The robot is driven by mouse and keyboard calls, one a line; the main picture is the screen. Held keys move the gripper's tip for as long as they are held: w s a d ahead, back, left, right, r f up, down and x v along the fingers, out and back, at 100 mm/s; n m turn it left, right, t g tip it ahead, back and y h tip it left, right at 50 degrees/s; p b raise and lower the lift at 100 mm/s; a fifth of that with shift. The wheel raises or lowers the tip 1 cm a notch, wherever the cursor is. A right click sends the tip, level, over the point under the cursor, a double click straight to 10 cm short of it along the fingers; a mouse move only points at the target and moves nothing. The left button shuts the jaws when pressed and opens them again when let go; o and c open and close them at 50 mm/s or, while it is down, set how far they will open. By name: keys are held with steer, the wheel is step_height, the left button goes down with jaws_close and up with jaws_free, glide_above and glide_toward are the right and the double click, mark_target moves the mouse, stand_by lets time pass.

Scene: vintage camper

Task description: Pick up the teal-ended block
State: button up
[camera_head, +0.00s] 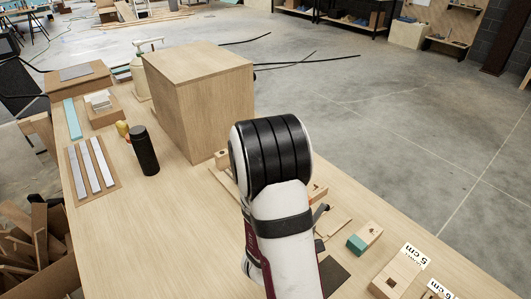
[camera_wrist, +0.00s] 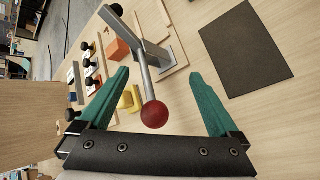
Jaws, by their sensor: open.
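The teal-ended block (camera_head: 367,234) is a small pale wood block with one teal end. It lies on the workbench right of my arm in the head view. I cannot make it out in the wrist view. My gripper (camera_wrist: 165,75) shows in the wrist view with its two green fingers spread wide and no block between them. A metal lever with a red ball knob (camera_wrist: 154,114) appears between the fingers there; I cannot tell its distance from them. In the head view my arm hides the gripper.
A dark mat (camera_wrist: 245,48) lies on the bench, also visible in the head view (camera_head: 333,275). An orange block (camera_wrist: 117,49) and several black-knobbed pieces are left of the lever. A large wooden box (camera_head: 205,105) and black bottle (camera_head: 144,150) stand left of my arm. Labelled wooden blocks (camera_head: 395,277) sit front right.

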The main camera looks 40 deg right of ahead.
mark_target(364, 236)
steer(key=s+d+n+g+h, duration=0.1)
steer(key=s+d+n, duration=0.1)
steer(key=s+d+n+g+h, duration=0.1)
steer(key=s+d+n+h, duration=0.1)
steer(key=s+n, duration=0.1)
steer(key=s+d+n+g+h, duration=0.1)
steer(key=s+d+n, duration=0.1)
steer(key=s+d, duration=0.1)
steer(key=shift+s+f+n, duration=0.15)
steer(key=shift+s+n, duration=0.1)
steer(key=shift+n, duration=0.05)
steer(key=shift+h, duration=0.3)
steer(key=x, duration=0.9)
steer(key=f+x, duration=0.1)
steer(key=x, duration=0.4)
steer(key=shift+d+f, duration=0.15)
steer(key=c, duration=1.5)
